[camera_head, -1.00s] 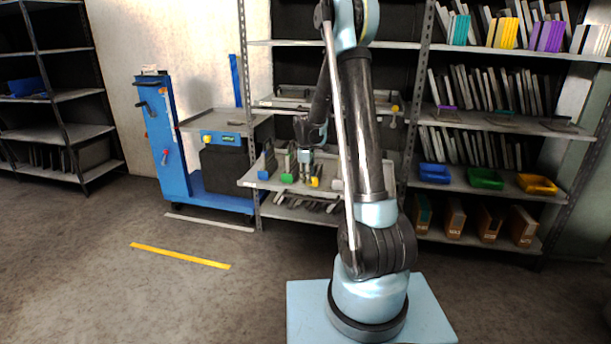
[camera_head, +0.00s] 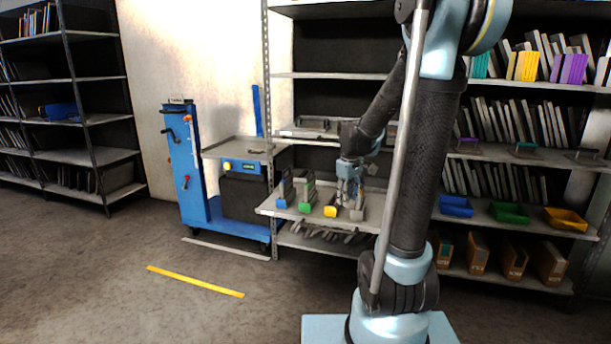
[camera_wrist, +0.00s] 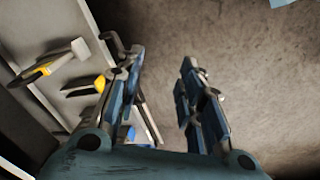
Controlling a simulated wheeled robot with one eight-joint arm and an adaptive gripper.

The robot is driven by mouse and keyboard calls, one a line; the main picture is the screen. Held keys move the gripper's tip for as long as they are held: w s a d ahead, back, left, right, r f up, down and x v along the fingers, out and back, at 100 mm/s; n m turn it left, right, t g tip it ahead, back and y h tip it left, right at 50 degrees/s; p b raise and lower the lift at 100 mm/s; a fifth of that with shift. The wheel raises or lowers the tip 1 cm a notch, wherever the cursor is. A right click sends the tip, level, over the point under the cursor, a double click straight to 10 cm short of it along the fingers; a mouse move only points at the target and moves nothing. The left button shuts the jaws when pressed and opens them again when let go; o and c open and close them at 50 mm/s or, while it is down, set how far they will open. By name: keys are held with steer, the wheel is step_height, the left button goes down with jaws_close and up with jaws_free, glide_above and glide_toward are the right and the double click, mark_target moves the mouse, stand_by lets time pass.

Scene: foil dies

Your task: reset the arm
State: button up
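My gripper (camera_head: 350,188) hangs at the front of a pulled-out shelf tray (camera_head: 272,208) in the head view. In the wrist view my gripper (camera_wrist: 160,90) has its two fingers wide apart, with only bare floor between them. On the tray stand dies with coloured ends: a blue one (camera_head: 283,198), a green one (camera_head: 307,194) and a yellow one (camera_head: 330,211). A yellow-marked piece (camera_wrist: 84,88) and a grey-headed piece with a yellow part (camera_wrist: 45,66) show left of the fingers in the wrist view.
A blue cart (camera_head: 192,165) stands left of the rack. Blue (camera_head: 456,206), green (camera_head: 509,212) and yellow (camera_head: 565,219) bins sit on a right-hand shelf. Cardboard boxes (camera_head: 514,257) stand below them. The floor (camera_head: 120,290) at left is open, with a yellow strip (camera_head: 195,281).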

steer(key=s+d+f+m, duration=0.2)
steer(key=s+m, duration=0.2)
steer(key=s, duration=0.9)
steer(key=s+d+f+m, duration=0.1)
steer(key=s+m, duration=0.3)
steer(key=s, duration=0.9)
steer(key=shift+s+d+f, duration=0.35)
steer(key=shift+d+f, duration=0.05)
steer(key=shift+f, duration=0.2)
steer(key=shift+w+f, duration=0.2)
steer(key=shift+w, duration=0.25)
